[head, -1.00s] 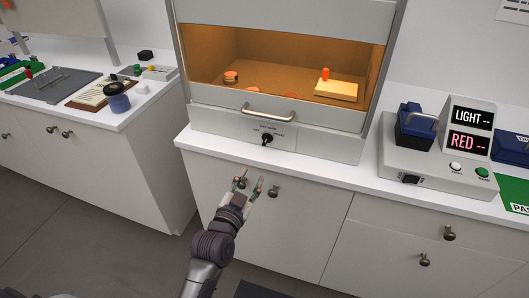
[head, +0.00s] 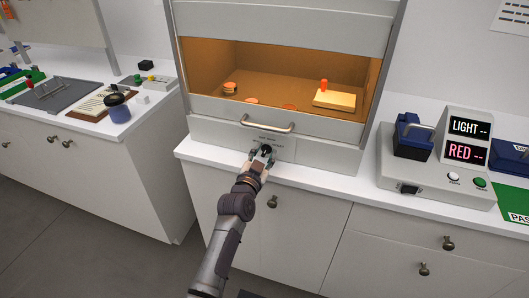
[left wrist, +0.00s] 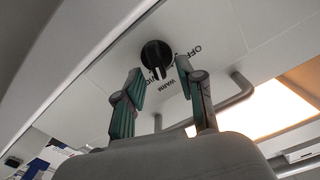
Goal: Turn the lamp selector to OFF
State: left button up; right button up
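The lamp selector is a round black knob (head: 266,149) on the grey panel below the cabinet's handle. In the left wrist view the knob (left wrist: 155,52) carries a pale pointer mark toward the bottom of the picture, with printed labels, "OFF" and "WARM" among them, beside it. My left gripper (head: 262,154) is at the panel, in front of the knob. Its two fingers (left wrist: 160,70) are apart, one on each side of the knob, with a gap visible; I cannot tell whether either touches it. In the head view the fingers partly cover the knob and labels. My right gripper is not in view.
A bar handle (head: 267,123) sits just above the selector. The lit orange cabinet (head: 290,75) holds a yellow block (head: 335,99) and orange discs. A grey console (head: 440,180) with "LIGHT" and "RED" displays stands to the right. The white counter edge (head: 215,160) runs below the panel.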

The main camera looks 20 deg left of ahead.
pick_arm(q)
jog(key=shift+w, duration=0.1)
grip_shut()
jog(key=shift+n, duration=0.3)
jog(key=n, duration=0.1)
jog(key=n+p, duration=0.1)
jog(key=shift+a+r+n, duration=0.15)
jog(key=shift+a+n, duration=0.1)
jog(key=shift+n, duration=0.05)
jog(key=n, duration=0.4)
jog(key=shift+a+n, duration=0.25)
jog(key=shift+n, duration=0.05)
jog(key=n, duration=0.4)
jog(key=shift+a+f, duration=0.25)
jog(key=shift+a+f+n, duration=0.15)
jog(key=shift+n, duration=1.95)
